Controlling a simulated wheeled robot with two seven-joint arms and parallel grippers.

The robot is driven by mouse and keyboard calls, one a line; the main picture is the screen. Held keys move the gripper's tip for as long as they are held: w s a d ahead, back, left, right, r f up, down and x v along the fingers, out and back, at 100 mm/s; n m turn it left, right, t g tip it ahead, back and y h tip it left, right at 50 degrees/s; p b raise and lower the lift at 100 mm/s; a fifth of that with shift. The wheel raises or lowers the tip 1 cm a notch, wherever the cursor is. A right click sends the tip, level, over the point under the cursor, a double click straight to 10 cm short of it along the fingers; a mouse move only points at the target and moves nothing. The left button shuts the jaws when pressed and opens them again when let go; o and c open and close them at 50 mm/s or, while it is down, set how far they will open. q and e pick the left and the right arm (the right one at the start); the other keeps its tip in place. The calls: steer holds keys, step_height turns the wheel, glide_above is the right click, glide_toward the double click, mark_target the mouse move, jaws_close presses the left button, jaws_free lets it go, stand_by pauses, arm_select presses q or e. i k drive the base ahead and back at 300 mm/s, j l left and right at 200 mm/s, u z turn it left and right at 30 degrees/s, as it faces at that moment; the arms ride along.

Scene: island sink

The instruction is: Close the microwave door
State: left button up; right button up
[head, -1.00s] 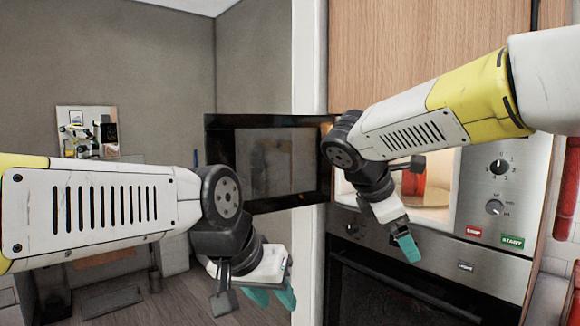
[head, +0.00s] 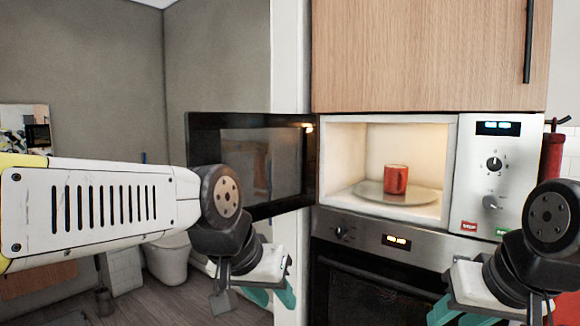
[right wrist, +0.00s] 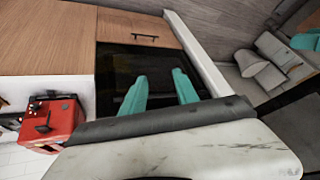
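The microwave (head: 340,160) is built in above an oven, and its dark glass door (head: 230,160) stands wide open, swung out to the left. A red mug (head: 396,179) sits on the round plate (head: 372,192) inside the lit cavity. My left gripper (head: 271,297) is open and empty, in front of and below the door, with no visible contact. My right gripper (head: 494,312) is low at the right, below the control panel, partly cut off by the frame edge. In the right wrist view its teal fingers (right wrist: 160,92) are apart with nothing between them.
The oven (head: 375,285) is directly below the microwave, and a wooden cabinet (head: 420,55) is above. A red item (head: 551,155) stands right of the control panel (head: 494,170). A toilet (head: 168,262) is in the room at left. The space before the cavity is clear.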

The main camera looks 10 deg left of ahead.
mark_target(203, 137)
steer(key=j+z, duration=0.25)
steer(key=j, duration=0.2)
steer(key=j+z, duration=0.25)
steer(key=j, duration=0.2)
steer(key=j+z, duration=0.25)
steer(key=j, duration=0.2)
steer(key=k+j+z, duration=0.1)
steer(key=j+z, duration=0.15)
steer(key=j, duration=0.15)
steer(key=k+j+z, duration=0.25)
steer(key=j, duration=0.2)
steer(key=j+z, duration=0.25)
steer(key=j, duration=0.15)
steer(key=j+z, duration=0.1)
steer(key=j, duration=0.45)
steer(key=k+j+z, duration=0.1)
steer(key=j, duration=0.4)
steer(key=k+j+z, duration=0.1)
steer(key=j, duration=0.4)
